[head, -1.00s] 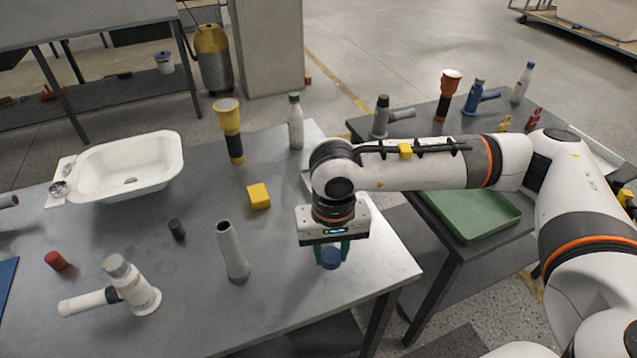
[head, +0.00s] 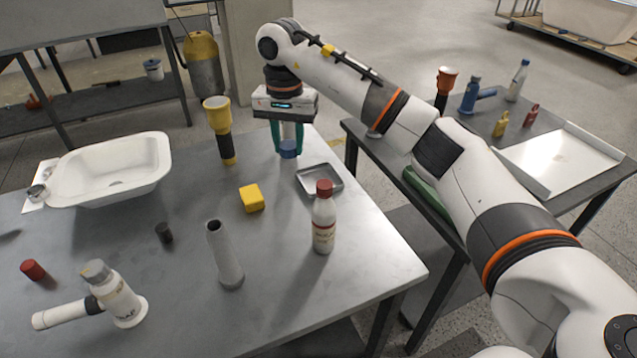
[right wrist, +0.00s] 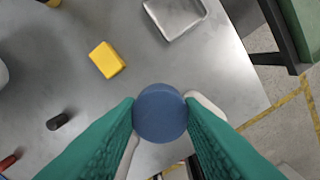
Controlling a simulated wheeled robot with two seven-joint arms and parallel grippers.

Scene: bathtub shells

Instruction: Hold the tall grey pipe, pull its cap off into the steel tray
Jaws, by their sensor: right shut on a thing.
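The tall grey pipe (head: 226,258) stands upright on the table; its top shows a dark opening. The small steel tray (head: 320,178) lies near the table's right side and looks empty. It also shows at the top of the right wrist view (right wrist: 172,14). My right gripper (head: 288,143) is shut on a round blue cap-like piece (right wrist: 160,113), which also shows below the fingers in the head view (head: 289,150). My left gripper is not in view.
A red-capped bottle (head: 323,218) stands between pipe and table edge. A yellow block (head: 251,198), dark cylinder (head: 164,232), yellow-black torch-like piece (head: 219,130), white fitting (head: 117,293), red piece (head: 32,270) and white basin (head: 112,170) share the table. Bare tabletop lies around the pipe.

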